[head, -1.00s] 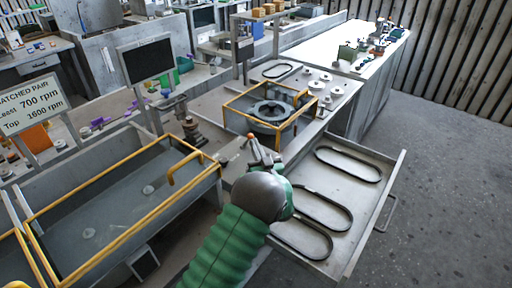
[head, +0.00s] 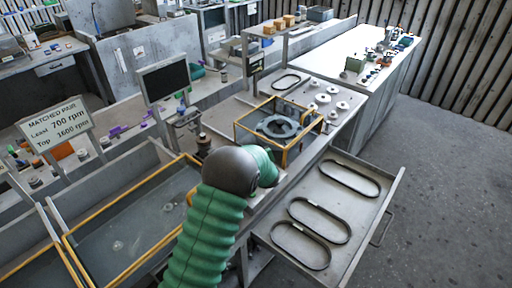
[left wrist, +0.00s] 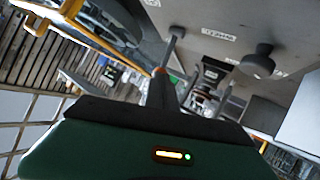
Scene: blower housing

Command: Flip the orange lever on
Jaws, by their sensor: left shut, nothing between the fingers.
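In the left wrist view, my left gripper (left wrist: 162,88) is shut and empty, its dark fingers pointing away from the camera. A small orange tip (left wrist: 158,70) shows right at the fingertips, with a grey rod (left wrist: 173,45) running from there toward a grey labelled panel (left wrist: 215,30). It looks like the orange lever, but I cannot tell whether the fingers touch it or which position it is in. In the head view, my green arm hides the gripper and the lever. My right gripper is in neither view.
A dark round knob (left wrist: 258,62) sticks out from the panel. In the head view, a yellow-framed housing (head: 278,122) stands beyond my arm. An open drawer (head: 368,225) with several belts lies to the right. A yellow-railed basin (head: 115,240) is at the left.

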